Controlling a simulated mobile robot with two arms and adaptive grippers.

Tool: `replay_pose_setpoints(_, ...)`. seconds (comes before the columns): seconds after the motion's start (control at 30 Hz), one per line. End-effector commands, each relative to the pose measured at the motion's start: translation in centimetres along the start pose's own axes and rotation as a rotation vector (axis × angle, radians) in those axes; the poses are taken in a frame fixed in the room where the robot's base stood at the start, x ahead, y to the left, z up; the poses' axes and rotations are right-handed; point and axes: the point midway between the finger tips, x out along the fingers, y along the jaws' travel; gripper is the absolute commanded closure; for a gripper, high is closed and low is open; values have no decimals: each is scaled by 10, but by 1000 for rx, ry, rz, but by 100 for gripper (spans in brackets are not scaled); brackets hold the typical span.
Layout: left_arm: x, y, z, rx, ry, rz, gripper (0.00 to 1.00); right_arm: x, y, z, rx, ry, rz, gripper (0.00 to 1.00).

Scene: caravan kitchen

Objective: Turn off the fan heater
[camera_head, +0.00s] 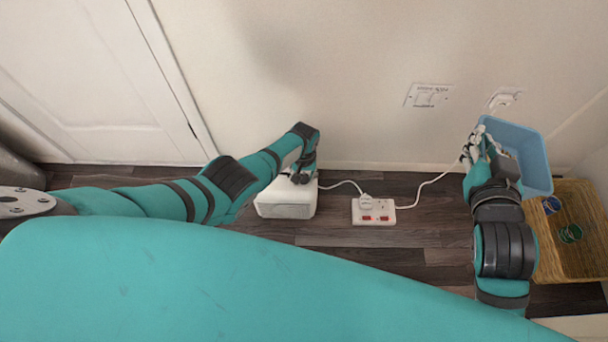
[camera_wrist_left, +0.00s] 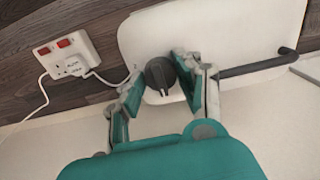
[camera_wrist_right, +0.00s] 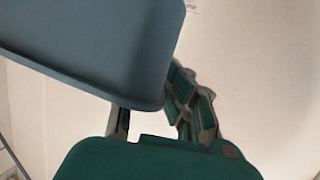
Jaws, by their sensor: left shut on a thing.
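The white fan heater (camera_head: 286,205) stands on the floor against the wall, left of the socket strip. Its top shows in the left wrist view (camera_wrist_left: 228,35), with a round black dial (camera_wrist_left: 160,74) and a black handle bar (camera_wrist_left: 258,68). My left gripper (camera_head: 301,173) is over the top of the heater. In the left wrist view its fingers (camera_wrist_left: 166,72) are on both sides of the dial, shut on it. My right gripper (camera_head: 474,148) is beside the blue bin (camera_head: 519,151). Its fingers (camera_wrist_right: 150,95) look apart, with one partly hidden behind the bin.
A white socket strip (camera_head: 373,211) with red switches and a plug lies on the floor right of the heater. White cables run from it. A wall switch (camera_head: 428,95) is above. A wicker basket (camera_head: 568,240) stands at the right. A white door (camera_head: 95,85) is at the left.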

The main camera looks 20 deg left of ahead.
Motion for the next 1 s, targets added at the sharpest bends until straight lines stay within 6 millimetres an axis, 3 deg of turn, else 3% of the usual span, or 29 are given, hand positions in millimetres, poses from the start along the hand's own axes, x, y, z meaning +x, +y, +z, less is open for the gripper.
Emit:
replay_pose_setpoints(0.03, 0, -1, -1, -2, 1, -1, 97, 0, 0, 0, 0, 1, 0, 100)
replay_pose_setpoints(0.07, 0, -1, -1, -2, 1, -1, 61, 0, 0, 0, 0, 1, 0, 100)
replay_pose_setpoints(0.23, 0, -1, -1, -1, 1, -1, 41, 0, 0, 0, 0, 1, 0, 100)
replay_pose_setpoints(0.67, -7, 0, -1, 0, 2, 1, 41, 0, 0, 0, 0, 1, 0, 100)
replay_pose_setpoints(0.87, -28, 0, -1, 1, 4, 1, 41, 0, 0, 0, 0, 1, 0, 100)
replay_pose_setpoints(1.0, -52, 0, -1, 1, 5, 2, 41, 0, 0, 0, 0, 1, 0, 100)
